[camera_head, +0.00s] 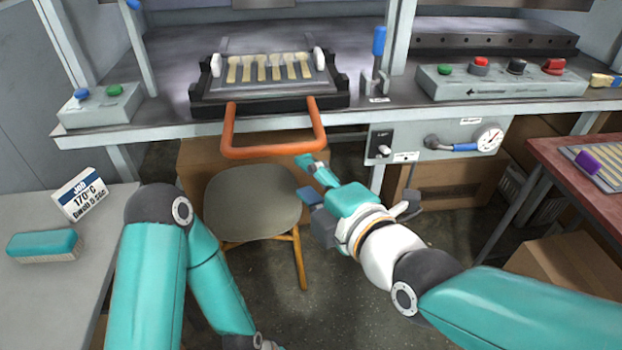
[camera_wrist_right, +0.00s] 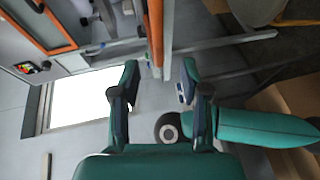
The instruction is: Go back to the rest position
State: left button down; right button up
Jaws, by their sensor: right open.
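My right gripper (camera_head: 308,178) is open, just below the right corner of the orange U-shaped handle (camera_head: 272,153). In the right wrist view its two teal fingers (camera_wrist_right: 160,84) stand apart with nothing held between them. An orange bar (camera_wrist_right: 156,38) shows beyond the gap there; whether a finger touches the handle is not clear.
A red table (camera_head: 560,150) and cardboard box (camera_head: 568,265) are at right. A blue-handled lever (camera_head: 378,55) stands beside the tray.

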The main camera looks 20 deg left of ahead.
jog(key=shift+w+d, duration=0.1)
dwell(0.3)
jog(key=w+d+f+m+h, duration=0.2)
jog(key=w+d+f, duration=0.2)
jog(key=f, duration=0.3)
jog(key=w+d+f+m+h, duration=0.1)
jog(key=w+d+f+h, duration=0.15)
jog(key=d+f, duration=0.35)
jog(key=d+f+m+g+h, duration=0.1)
jog(key=d+f+m+g, duration=0.15)
jog(key=f, duration=0.55)
jog(key=d+f+m+g+h, duration=0.1)
jog(key=d+f, duration=0.3)
jog(key=f, duration=0.5)
jog(key=s+d+f+m+g, duration=0.3)
jog(key=s+f+m, duration=0.5)
jog(key=s+f, duration=0.2)
jog(key=s+d+f+m+g, duration=0.4)
jog(key=s+f+m, duration=0.5)
jog(key=s, duration=0.1)
notch_tip(320, 180, up, 21)
jog(key=m+p, duration=0.5)
jog(key=p, duration=1.6)
jog(key=shift+s+a+r+h, duration=0.2)
jog(key=shift+s+a+h, duration=0.1)
jog(key=shift+s+h, duration=0.15)
